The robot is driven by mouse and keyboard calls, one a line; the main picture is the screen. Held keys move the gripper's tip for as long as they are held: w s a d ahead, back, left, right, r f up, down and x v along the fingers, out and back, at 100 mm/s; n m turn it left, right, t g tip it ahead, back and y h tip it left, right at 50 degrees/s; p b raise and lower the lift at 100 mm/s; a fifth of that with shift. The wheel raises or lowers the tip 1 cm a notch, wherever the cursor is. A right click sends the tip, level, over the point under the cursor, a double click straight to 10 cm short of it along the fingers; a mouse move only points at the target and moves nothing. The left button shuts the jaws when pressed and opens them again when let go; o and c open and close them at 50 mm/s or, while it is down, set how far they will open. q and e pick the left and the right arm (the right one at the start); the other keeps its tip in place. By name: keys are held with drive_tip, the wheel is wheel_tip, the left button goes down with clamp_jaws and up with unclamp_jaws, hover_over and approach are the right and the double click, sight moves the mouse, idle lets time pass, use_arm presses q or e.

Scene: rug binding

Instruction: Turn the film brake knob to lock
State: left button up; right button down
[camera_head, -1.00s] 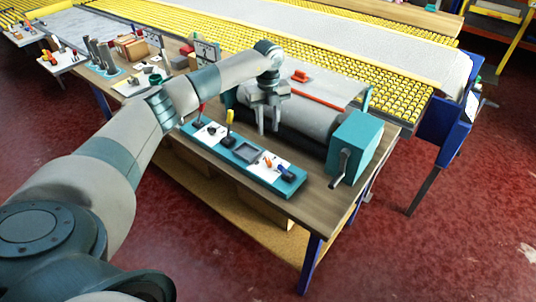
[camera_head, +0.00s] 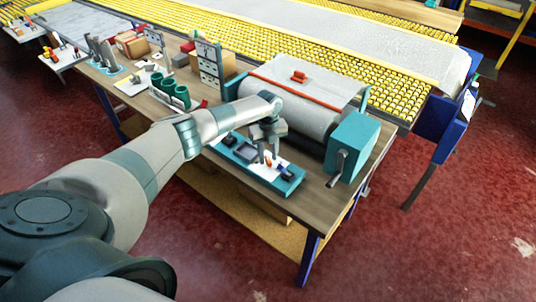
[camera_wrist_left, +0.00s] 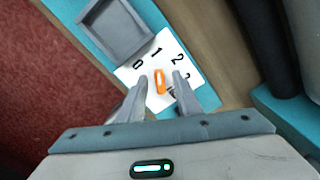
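A teal control strip (camera_head: 288,185) lies along the front of the workbench. On it, a white dial plate (camera_wrist_left: 145,66) carries numerals, with 0, 1 and 2 readable. An orange pointer or knob (camera_wrist_left: 160,82) stands on this plate; I cannot tell whether it is the film brake knob. My left gripper (camera_head: 266,157) is low over the plate. In the left wrist view its two fingers (camera_wrist_left: 160,90) are apart, one either side of the orange piece, with visible gaps. A dark knob (camera_head: 287,173) sits at the strip's right end. My right gripper is out of view.
A square grey tray (camera_wrist_left: 115,32) is set in the strip beside the plate. Behind are a grey roller (camera_head: 300,118) and a teal box (camera_head: 352,143) with a crank (camera_head: 337,167). Green cups (camera_head: 172,90) stand left of my arm. The bench's front right corner is clear.

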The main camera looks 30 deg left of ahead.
use_arm(q)
drive_tip(key=shift+f, duration=0.1)
clamp_jaws()
idle(0.3)
